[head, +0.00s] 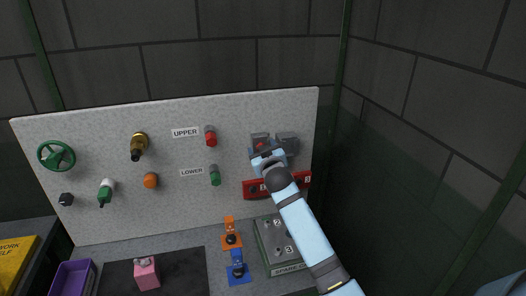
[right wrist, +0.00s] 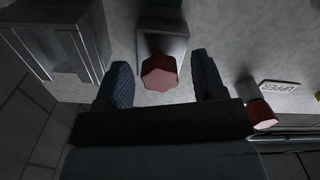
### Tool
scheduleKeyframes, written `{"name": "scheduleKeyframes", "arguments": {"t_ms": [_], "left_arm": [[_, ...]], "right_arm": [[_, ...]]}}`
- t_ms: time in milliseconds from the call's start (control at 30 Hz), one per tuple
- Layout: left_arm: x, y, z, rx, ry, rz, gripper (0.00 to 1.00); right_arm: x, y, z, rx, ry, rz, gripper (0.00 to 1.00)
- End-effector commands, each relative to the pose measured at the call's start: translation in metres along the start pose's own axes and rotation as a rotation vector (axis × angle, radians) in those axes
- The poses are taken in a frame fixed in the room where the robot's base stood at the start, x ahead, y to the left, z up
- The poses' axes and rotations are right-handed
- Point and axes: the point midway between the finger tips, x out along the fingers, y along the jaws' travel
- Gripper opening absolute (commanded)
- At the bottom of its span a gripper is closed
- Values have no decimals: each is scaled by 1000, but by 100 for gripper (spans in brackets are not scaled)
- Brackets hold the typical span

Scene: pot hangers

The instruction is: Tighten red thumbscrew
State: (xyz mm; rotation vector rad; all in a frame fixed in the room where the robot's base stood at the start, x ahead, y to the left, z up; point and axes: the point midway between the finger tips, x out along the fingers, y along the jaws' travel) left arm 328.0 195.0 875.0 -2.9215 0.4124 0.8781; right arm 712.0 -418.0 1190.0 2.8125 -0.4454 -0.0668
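A red hex-headed thumbscrew (right wrist: 159,73) sits on a grey block on the wall panel. It also shows as a small red spot (head: 261,145) at the panel's right in the head view, partly hidden by my gripper. My right gripper (head: 264,155) is at it, and in the right wrist view its two fingers (right wrist: 165,80) are open, one on each side of the red head with a gap on both sides. I cannot tell how deep the thumbscrew lies between them. My left gripper is not in view.
A grey box (right wrist: 55,50) stands close beside the thumbscrew. A red knob (head: 210,136) by the UPPER label and a green knob (head: 215,175) by LOWER are to the left. A red bar (head: 252,189) is below. Orange and blue stands and a grey numbered block are on the bench.

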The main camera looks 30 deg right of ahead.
Motion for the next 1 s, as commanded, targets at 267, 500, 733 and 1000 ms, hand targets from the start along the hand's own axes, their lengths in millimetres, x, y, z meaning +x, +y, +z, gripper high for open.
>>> {"name": "scheduleKeyframes", "arguments": {"t_ms": [267,500,733,1000], "left_arm": [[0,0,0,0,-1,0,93],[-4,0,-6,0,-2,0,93],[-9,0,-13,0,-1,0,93],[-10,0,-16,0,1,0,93]], "right_arm": [[0,0,0,0,0,0,63],[-17,0,-1,1,-1,-1,63],[-40,0,-1,-1,-1,-1,63],[-50,0,0,-1,0,0,63]]}}
